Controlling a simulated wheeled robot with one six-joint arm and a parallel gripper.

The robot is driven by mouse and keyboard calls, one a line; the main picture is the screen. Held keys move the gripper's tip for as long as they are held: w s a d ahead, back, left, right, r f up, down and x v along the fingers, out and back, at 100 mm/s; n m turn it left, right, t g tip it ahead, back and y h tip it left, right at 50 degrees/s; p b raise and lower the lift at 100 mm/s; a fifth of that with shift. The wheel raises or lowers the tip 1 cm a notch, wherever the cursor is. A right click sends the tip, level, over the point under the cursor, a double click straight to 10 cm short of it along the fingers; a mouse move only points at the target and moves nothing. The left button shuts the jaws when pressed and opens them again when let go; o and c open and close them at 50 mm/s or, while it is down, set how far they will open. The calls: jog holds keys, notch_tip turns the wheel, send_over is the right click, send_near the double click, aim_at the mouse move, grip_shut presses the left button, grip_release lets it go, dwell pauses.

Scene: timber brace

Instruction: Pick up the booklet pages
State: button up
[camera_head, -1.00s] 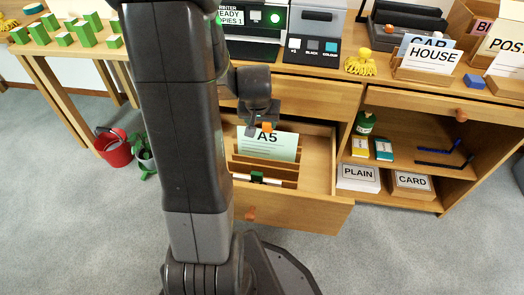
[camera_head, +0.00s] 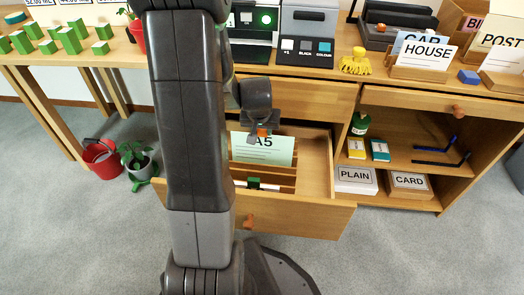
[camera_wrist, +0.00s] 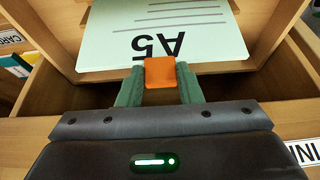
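A pale green sheet marked A5 (camera_head: 268,150), perhaps the booklet pages, stands among wooden dividers in the open drawer (camera_head: 310,204). In the wrist view the A5 sheet (camera_wrist: 185,35) appears upside down, just beyond my fingers. My gripper (camera_head: 262,130) is at the sheet's top edge. Its two green fingers (camera_wrist: 160,80) flank a small orange block (camera_wrist: 159,72) and appear to touch it on both sides. The block overlaps the sheet's near edge; I cannot tell whether it is attached to the sheet. My arm hides the drawer's left part.
A green piece (camera_head: 254,183) sits on a white strip at the drawer's front. Right of the drawer, open shelves hold PLAIN (camera_head: 355,180) and CARD (camera_head: 409,184) boxes. A red bucket (camera_head: 101,160) and a potted plant (camera_head: 137,162) stand on the floor at left.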

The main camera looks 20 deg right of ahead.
grip_shut()
